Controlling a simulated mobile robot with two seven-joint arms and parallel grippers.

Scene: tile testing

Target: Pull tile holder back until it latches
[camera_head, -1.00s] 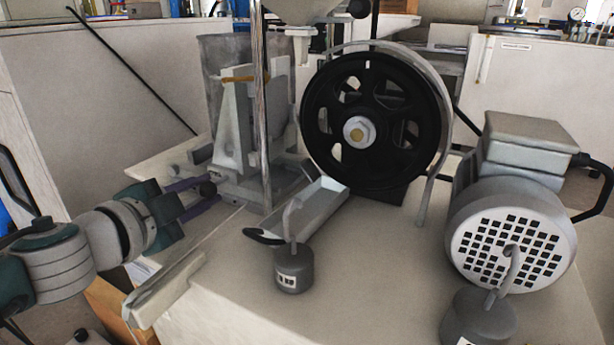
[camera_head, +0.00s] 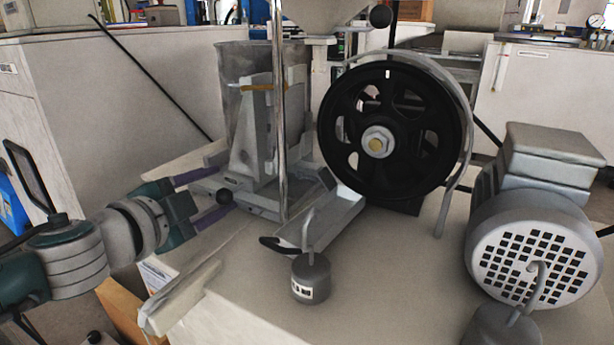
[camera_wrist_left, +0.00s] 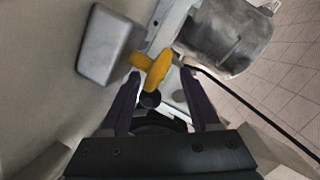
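The tile holder, as far as I can tell, is the light grey upright part (camera_head: 247,145) beside a cloudy clear guard on the abrasion machine. A small black ball knob (camera_head: 224,197) sticks out low on its left side; it also shows in the left wrist view (camera_wrist_left: 150,100). My left gripper (camera_head: 228,190) has its two purple fingers on either side of this knob, with visible gaps in the left wrist view (camera_wrist_left: 160,80). It is open and holds nothing. The latch itself cannot be made out. My right gripper is not in view.
A large black wheel (camera_head: 338,135) stands right of the holder, with a grey metal chute (camera_head: 335,215) below. A hooked weight (camera_head: 311,280) is on the bench in front. A grey motor (camera_head: 535,255) stands at right. A yellow handle (camera_wrist_left: 158,70) is near the fingers.

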